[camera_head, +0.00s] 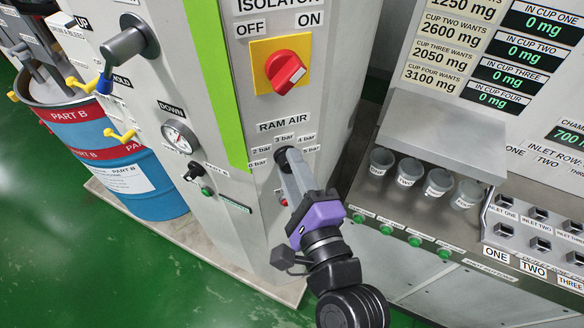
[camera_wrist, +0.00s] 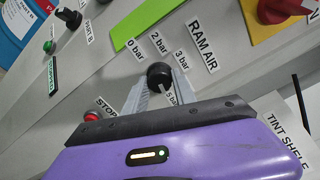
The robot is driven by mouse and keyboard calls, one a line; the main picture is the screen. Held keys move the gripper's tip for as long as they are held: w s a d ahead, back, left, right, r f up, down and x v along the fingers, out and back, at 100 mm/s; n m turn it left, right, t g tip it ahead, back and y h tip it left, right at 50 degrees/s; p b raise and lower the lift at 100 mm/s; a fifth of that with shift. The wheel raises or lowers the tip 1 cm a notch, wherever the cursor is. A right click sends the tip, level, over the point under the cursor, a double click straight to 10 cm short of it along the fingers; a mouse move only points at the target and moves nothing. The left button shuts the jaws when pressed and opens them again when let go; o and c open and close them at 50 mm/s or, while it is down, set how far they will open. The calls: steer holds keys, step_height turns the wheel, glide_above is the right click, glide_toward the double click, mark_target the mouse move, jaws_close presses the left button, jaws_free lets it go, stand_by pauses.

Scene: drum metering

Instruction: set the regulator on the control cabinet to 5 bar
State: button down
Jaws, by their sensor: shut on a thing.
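The regulator is a small black knob (camera_wrist: 159,75) on the grey control cabinet (camera_head: 180,75), under the RAM AIR label. In the head view the knob (camera_head: 281,154) is mostly hidden by my fingers. Labels 0 bar, 2 bar, 3 bar, 4 bar and 5 bar are spread around it. My gripper (camera_wrist: 160,84) is shut on the knob, one finger on each side. In the wrist view a pale mark on the knob's lower edge points toward the 5 bar label, partly seen between the fingers. The head view shows my gripper (camera_head: 288,162) reaching up to the panel.
A red isolator handle (camera_head: 286,72) on a yellow plate is above the knob. A red stop button (camera_wrist: 92,116) is close beside my gripper. A pressure gauge (camera_head: 180,137) and a lever (camera_head: 130,43) are left. Cups (camera_head: 381,161) stand on a shelf at right.

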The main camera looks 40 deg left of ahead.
steer(key=shift+f, duration=0.1)
steer(key=c, duration=1)
jaws_free()
steer(key=shift+b+v, duration=1.35)
steer(key=shift+v, duration=2.6)
